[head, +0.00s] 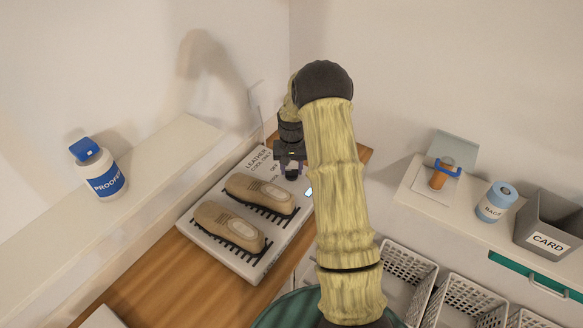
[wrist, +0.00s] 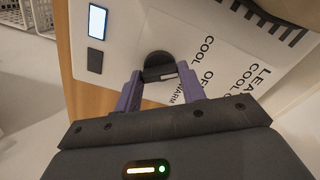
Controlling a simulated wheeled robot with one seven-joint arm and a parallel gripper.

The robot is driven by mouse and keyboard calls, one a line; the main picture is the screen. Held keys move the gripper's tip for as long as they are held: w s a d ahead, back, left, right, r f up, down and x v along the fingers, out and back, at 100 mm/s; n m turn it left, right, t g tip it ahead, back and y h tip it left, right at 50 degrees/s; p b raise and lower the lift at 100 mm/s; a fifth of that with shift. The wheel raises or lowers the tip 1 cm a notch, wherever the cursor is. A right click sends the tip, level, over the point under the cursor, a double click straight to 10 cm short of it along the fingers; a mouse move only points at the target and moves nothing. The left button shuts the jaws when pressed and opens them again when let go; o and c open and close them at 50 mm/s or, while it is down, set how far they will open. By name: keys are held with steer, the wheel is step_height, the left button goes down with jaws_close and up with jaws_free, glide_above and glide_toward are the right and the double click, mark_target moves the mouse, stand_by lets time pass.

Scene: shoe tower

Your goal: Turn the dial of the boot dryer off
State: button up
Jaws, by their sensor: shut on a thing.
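The boot dryer (head: 205,231) is a white unit with black racks on a wooden counter, with two tan shoes (head: 259,192) on it. In the wrist view its white top (wrist: 118,25) carries a round black dial (wrist: 158,66), with the words COOL, OFF and WARM printed beside it. My gripper (wrist: 160,80) is over the dial, its two purple fingers either side of the dial's raised bar and shut on it. In the head view my gripper (head: 290,168) is at the dryer's far end, and the dial is hidden there. I cannot tell the dial's exact setting.
A lit screen (wrist: 97,21) is beside the dial on the dryer. A PROOFER bottle (head: 98,170) stands on the left ledge. On the right shelf are an orange and blue tool (head: 441,174), a blue roll (head: 496,202) and a grey CARD box (head: 549,238). White baskets (head: 408,277) are below.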

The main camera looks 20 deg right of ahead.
mark_target(291, 170)
steer(key=m, duration=0.6)
steer(key=shift+w+m+p, duration=0.1)
steer(key=shift+m+p, duration=0.2)
steer(key=shift+p, duration=0.05)
stand_by(0.3)
steer(key=o, duration=1)
steer(key=shift+r, duration=0.1)
step_height(291, 170, up, 17)
steer(key=shift+r+b, duration=0.15)
steer(key=shift+b, duration=0.45)
